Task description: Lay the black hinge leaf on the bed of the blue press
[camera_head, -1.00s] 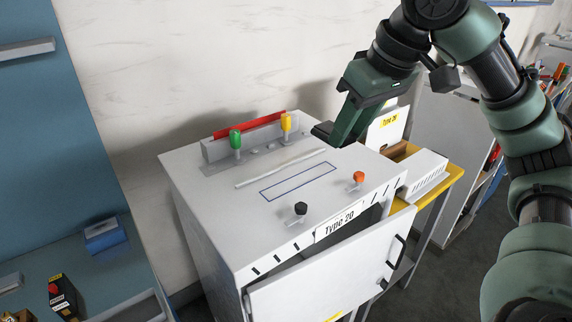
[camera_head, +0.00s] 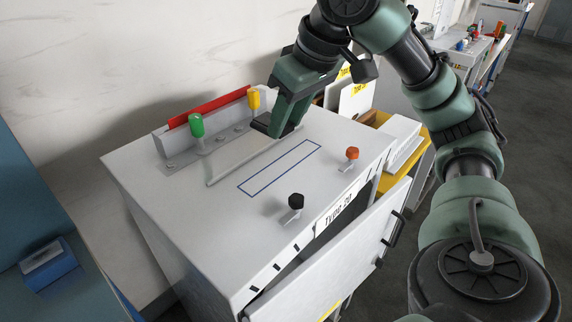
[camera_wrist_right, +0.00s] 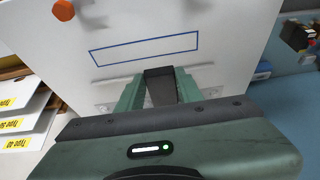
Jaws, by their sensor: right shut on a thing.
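My right gripper (camera_head: 277,130) is over the back part of a white cabinet top (camera_head: 225,165), close to the yellow knob. It is shut on a dark, flat black piece, the hinge leaf (camera_head: 261,123). In the right wrist view the leaf (camera_wrist_right: 160,85) sits between the two green fingers (camera_wrist_right: 158,92), with a blue-outlined rectangle (camera_wrist_right: 145,49) beyond it. Whether the leaf touches the cabinet top I cannot tell. A small blue box-like unit (camera_head: 47,265) stands at the lower left; I cannot tell whether it is the press. My left gripper is out of view.
The cabinet top bears a green knob (camera_head: 196,125), a yellow knob (camera_head: 253,98), a red bar (camera_head: 207,106), a black knob (camera_head: 296,200) and an orange knob (camera_head: 352,153). Its front door (camera_head: 335,260) hangs open. White boxes (camera_head: 398,140) stand at the right.

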